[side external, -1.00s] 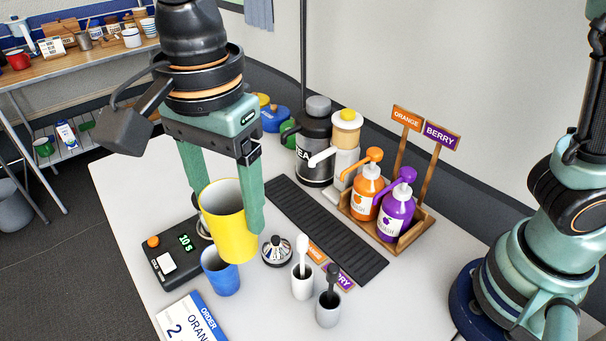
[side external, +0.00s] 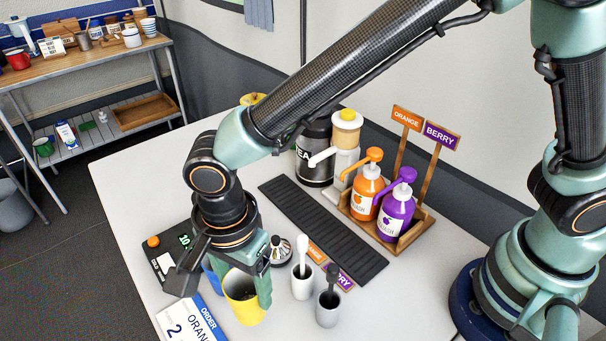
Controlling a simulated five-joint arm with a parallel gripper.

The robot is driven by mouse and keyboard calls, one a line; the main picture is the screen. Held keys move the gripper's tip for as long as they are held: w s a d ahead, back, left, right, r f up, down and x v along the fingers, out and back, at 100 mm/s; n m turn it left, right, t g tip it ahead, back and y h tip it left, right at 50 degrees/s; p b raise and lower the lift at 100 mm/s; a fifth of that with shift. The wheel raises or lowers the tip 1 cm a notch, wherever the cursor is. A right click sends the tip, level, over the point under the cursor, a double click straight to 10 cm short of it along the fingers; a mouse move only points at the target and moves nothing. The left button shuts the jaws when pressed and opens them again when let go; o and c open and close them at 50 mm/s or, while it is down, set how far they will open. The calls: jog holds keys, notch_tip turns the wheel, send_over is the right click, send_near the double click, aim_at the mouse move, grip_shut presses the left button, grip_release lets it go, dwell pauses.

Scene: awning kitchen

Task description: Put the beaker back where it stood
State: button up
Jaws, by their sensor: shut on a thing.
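The yellow beaker (side external: 246,313) is upright at the front of the white table, right of the order card. My gripper (side external: 243,286) is shut on it from above, with one green finger at its right side. The other finger is hidden behind my wrist parts. The beaker's inside looks dark. I cannot tell whether its base touches the table.
A blue cup (side external: 209,279) is mostly hidden just left of the beaker. A black scale (side external: 158,256) lies behind it. The order card (side external: 193,320) is at left front. White (side external: 302,284) and grey (side external: 328,312) cups holding tools stand to the right.

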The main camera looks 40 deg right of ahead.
jog(key=shift+f, duration=1.95)
jog(key=o, duration=1.6)
jog(key=shift+f, duration=0.15)
jog(key=shift+c, duration=0.2)
